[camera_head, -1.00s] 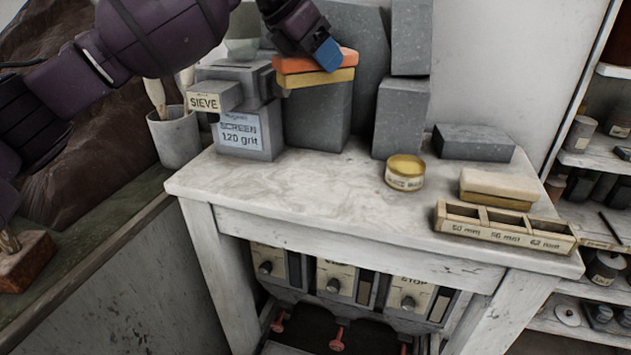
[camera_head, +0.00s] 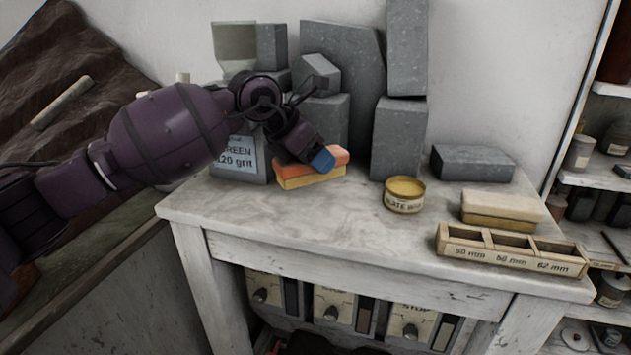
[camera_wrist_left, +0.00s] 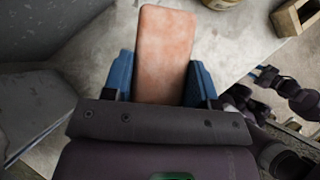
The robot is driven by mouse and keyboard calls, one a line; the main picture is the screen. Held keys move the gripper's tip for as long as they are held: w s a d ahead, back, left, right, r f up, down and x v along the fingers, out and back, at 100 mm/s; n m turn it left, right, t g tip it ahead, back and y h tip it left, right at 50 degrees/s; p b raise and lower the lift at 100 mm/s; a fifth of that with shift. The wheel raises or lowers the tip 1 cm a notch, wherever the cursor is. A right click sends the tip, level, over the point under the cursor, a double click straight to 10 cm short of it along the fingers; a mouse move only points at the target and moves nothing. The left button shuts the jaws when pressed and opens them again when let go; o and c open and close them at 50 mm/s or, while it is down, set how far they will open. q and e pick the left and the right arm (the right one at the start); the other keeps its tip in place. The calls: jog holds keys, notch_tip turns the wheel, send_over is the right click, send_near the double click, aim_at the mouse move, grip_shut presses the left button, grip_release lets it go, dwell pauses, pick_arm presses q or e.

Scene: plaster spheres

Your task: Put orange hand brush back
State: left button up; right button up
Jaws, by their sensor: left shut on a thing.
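The orange hand brush (camera_head: 311,167) is a flat block with an orange upper part and a yellow lower part. My left gripper (camera_head: 318,161) is shut on it, low over the left part of the white worktable (camera_head: 350,224). I cannot tell whether the brush touches the tabletop. In the left wrist view, the brush's orange face (camera_wrist_left: 165,50) lies between the blue fingers of my left gripper (camera_wrist_left: 162,82) and sticks out past them.
Grey stone blocks (camera_head: 399,137) stand behind the brush. A yellow-topped tin (camera_head: 404,195) is to its right. A cream-and-yellow brush (camera_head: 502,208) and a labelled wooden tray (camera_head: 512,250) are further right. The table front between is clear.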

aim_at(316, 181)
pick_arm(q)
notch_tip(316, 181, down, 5)
jog(key=shift+f+b, duration=0.1)
jog(key=shift+b, duration=0.3)
jog(key=shift+f, duration=0.15)
jog(key=o, duration=0.8)
jog(key=shift+f, duration=0.1)
jog(key=o, duration=0.4)
